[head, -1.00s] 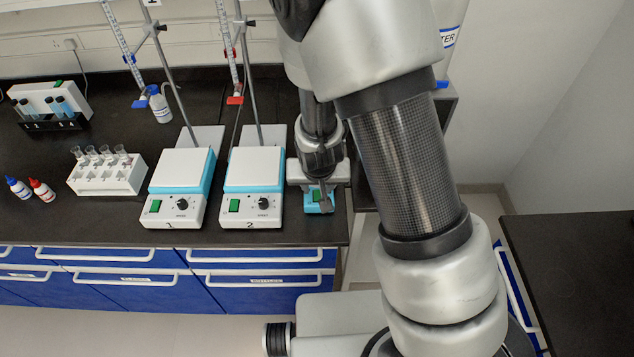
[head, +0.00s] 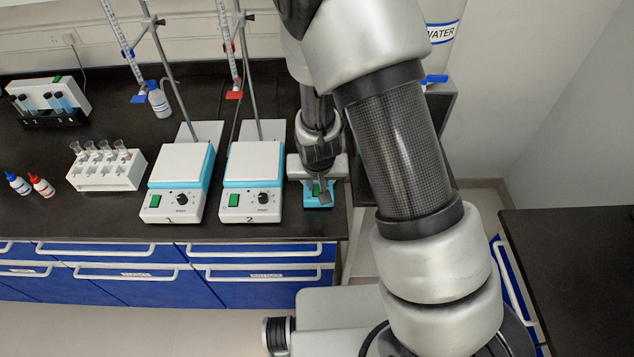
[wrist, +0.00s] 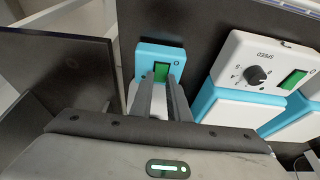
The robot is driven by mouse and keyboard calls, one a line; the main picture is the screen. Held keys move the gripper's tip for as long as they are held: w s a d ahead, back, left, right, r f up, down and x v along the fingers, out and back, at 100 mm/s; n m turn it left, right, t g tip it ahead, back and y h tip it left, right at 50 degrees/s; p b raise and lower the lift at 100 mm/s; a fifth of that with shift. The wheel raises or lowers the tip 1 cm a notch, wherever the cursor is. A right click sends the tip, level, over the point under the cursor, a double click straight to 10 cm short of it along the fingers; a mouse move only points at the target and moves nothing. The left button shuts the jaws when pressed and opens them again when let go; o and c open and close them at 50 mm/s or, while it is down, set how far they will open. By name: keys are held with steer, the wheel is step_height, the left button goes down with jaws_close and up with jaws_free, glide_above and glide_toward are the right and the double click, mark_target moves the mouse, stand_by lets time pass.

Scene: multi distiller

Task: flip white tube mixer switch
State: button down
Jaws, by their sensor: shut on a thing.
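The small blue-and-white mixer (head: 312,203) stands near the bench's front edge, right of the two hot plates. In the wrist view its blue front face (wrist: 145,60) carries a green rocker switch (wrist: 161,72). My gripper (wrist: 160,82) is over the mixer, its two dark fingers close together with their tips at the switch. It is shut on some part of the mixer; the exact contact is hard to see. In the head view my gripper (head: 322,190) hides much of the mixer. I cannot tell which way the switch is tipped.
Hot plates 1 (head: 177,190) and 2 (head: 247,190) stand just left of the mixer. A white tube rack (head: 107,172), two small bottles (head: 30,184) and a white device (head: 50,95) are farther left. The bench ends just right of the mixer.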

steer(key=shift+w+g+p, duration=0.3)
steer(key=shift+w+g, duration=0.1)
steer(key=shift+g, duration=0.8)
steer(key=c, duration=1.7)
jaws_free()
steer(key=r, duration=0.5)
steer(key=s+r, duration=0.1)
steer(key=r, duration=0.5)
steer(key=s+r, duration=0.1)
steer(key=r, duration=0.5)
steer(key=shift+s+r, duration=0.2)
